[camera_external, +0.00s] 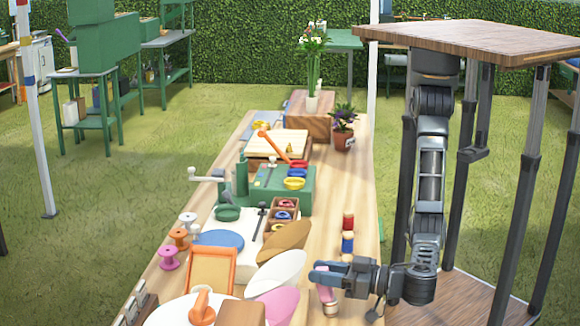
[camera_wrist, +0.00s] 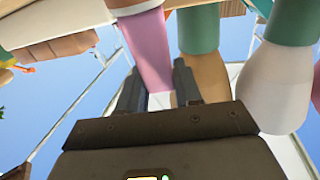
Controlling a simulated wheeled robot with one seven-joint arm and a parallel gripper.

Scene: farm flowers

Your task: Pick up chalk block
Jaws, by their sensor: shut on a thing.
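A pink block with a pale end, which looks like the chalk block (camera_external: 327,284), is at the right edge of the crowded table. In the wrist view the pink block (camera_wrist: 148,48) lies between the two dark fingers. My gripper (camera_external: 328,276) reaches in from the right and is shut on it. In the wrist view my gripper (camera_wrist: 158,88) partly hides the block's near end. I cannot tell whether the block still touches the table.
Red and blue spools (camera_external: 348,232) stand just behind my gripper. Tan, white and pink paddle-shaped pieces (camera_external: 278,272) lie to its left. A flower pot (camera_external: 343,134) stands farther back. Grass (camera_external: 120,240) left of the table is open.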

